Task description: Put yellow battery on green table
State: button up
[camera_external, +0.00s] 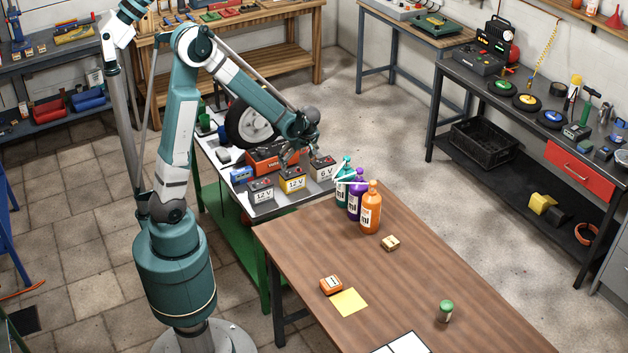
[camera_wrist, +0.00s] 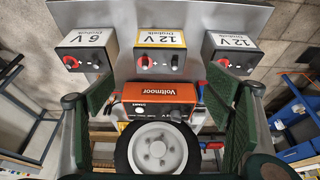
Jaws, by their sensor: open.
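The yellow battery (camera_external: 293,182), marked 12 V, stands between two grey batteries on the grey metal top of a table with a green frame (camera_external: 238,243). In the wrist view the yellow battery (camera_wrist: 161,52) is upright at the top centre, with its terminals towards me. My gripper (camera_external: 292,156) is above and just behind the battery row in the external view. In the wrist view its two green-padded fingers (camera_wrist: 168,118) are wide apart and empty. The yellow battery lies beyond the fingertips, apart from them.
A grey 12 V battery (camera_external: 261,191) and a grey 6 V battery (camera_external: 323,168) flank the yellow one closely. An orange-red Voltmoor unit (camera_wrist: 158,103) and a wheel (camera_wrist: 157,150) lie behind. Several bottles (camera_external: 356,195) stand on the adjoining wooden table (camera_external: 400,265), which has free room.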

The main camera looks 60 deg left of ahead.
jog(key=shift+r, duration=0.1)
jog(key=s+d+r+m+t+h, duration=0.1)
jog(key=s+d+r+m+t, duration=0.1)
jog(key=s+d+r+m, duration=0.3)
jog(key=s+d+r+m+t+h, duration=0.1)
jog(key=s+d+r+m, duration=0.25)
jog(key=r, duration=0.45)
jog(key=s+d+r+m+t+h, duration=0.2)
jog(key=s+d+r+m+t, duration=0.2)
jog(key=s+d+m, duration=0.5)
jog(key=s+r, duration=0.2)
jog(key=s, duration=0.1)
jog(key=shift+s+d, duration=0.2)
jog(key=shift+s, duration=0.15)
